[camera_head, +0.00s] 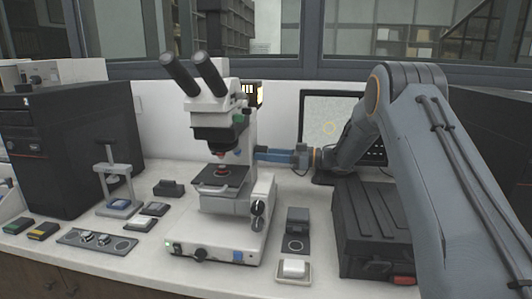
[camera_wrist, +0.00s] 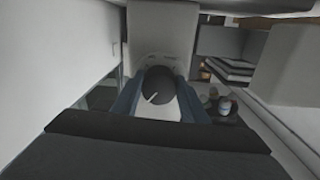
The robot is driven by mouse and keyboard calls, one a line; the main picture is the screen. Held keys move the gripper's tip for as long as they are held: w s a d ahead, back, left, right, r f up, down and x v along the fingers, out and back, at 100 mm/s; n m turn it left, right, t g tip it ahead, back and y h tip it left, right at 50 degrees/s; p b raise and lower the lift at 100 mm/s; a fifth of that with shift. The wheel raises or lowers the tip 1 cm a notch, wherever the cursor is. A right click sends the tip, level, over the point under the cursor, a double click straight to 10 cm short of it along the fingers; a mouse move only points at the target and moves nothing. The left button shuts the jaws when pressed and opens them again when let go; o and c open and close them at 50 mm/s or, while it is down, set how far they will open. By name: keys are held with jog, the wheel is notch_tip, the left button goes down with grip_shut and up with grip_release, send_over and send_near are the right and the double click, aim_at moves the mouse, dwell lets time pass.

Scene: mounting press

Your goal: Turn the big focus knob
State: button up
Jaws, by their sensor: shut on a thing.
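The white microscope (camera_head: 228,120) stands in the middle of the bench with its two eyepieces up to the left. My gripper (camera_head: 260,154) reaches in from the right at about stage height, its blue fingers against the right side of the microscope's column. In the wrist view, my gripper (camera_wrist: 158,98) is shut on a round dark knob (camera_wrist: 160,86) with a white mark line. The blue fingers lie on both sides of it. In the head view the fingers hide this knob. Another dark knob (camera_head: 257,208) shows lower on the base's right side.
A black case (camera_head: 365,225) stands right of the microscope, below my arm. A monitor (camera_head: 325,125) is behind. A white dish (camera_head: 293,269) and a small dark block (camera_head: 297,220) lie right of the base. A small press (camera_head: 113,170) and a black computer tower (camera_head: 60,150) stand left.

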aim_at(254, 125)
jog(key=m+p, duration=0.1)
jog(key=m, duration=0.3)
jog(key=shift+s+m, duration=0.1)
jog(key=shift+m, duration=0.2)
jog(key=shift+m+p, duration=0.7)
jog(key=shift+m, duration=0.8)
jog(key=o, duration=1.1)
notch_tip(254, 125, up, 10)
jog(key=shift+r+b, duration=0.1)
jog(key=shift+b, duration=0.95)
